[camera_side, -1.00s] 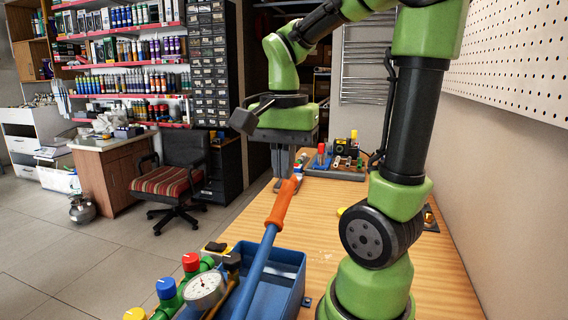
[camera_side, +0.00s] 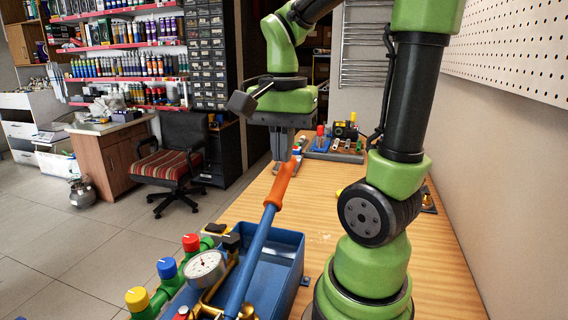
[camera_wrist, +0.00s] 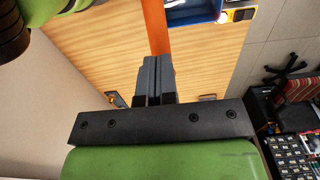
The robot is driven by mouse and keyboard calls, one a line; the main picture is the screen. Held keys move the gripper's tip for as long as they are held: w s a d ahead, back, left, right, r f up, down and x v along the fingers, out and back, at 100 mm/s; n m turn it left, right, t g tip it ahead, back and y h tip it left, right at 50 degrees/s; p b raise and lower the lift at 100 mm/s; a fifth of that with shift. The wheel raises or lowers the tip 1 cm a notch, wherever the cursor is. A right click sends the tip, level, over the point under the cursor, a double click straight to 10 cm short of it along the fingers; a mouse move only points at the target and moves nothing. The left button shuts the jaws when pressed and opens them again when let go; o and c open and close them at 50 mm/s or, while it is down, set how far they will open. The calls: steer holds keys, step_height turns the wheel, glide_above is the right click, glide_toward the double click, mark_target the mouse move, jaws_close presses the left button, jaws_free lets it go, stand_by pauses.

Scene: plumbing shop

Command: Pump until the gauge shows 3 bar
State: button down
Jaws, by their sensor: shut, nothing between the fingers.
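The test pump has a blue tank (camera_side: 283,262) at the front of the bench. Its lever is a blue bar with an orange grip (camera_side: 280,184), tilted up toward the back. The round white gauge (camera_side: 205,266) sits left of the tank; its needle is too small to read. My gripper (camera_side: 283,158) points down just above the top end of the orange grip, its fingers shut with nothing between them. In the wrist view the shut fingers (camera_wrist: 151,62) overlap the orange grip (camera_wrist: 155,25); I cannot tell whether they touch it.
Green pipework with red (camera_side: 190,242), blue (camera_side: 167,268) and yellow (camera_side: 137,298) caps lies left of the tank. A tray of fittings (camera_side: 335,155) stands at the far end of the wooden bench (camera_side: 330,205). The bench between is largely clear. A pegboard wall (camera_side: 515,50) bounds the right.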

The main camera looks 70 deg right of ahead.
step_height(320, 180, down, 12)
steer(key=d, duration=0.2)
steer(key=r, duration=0.4)
steer(key=a+r, duration=0.1)
steer(key=r, duration=0.3)
steer(key=a+r, duration=0.1)
steer(key=r, duration=0.3)
steer(key=shift+r, duration=0.35)
stand_by(1.8)
step_height(320, 180, down, 13)
steer(key=d, duration=0.2)
steer(key=r, duration=0.4)
steer(key=a+r, duration=0.1)
steer(key=r, duration=0.3)
steer(key=a+r, duration=0.1)
steer(key=r, duration=0.4)
steer(key=shift+f, duration=0.15)
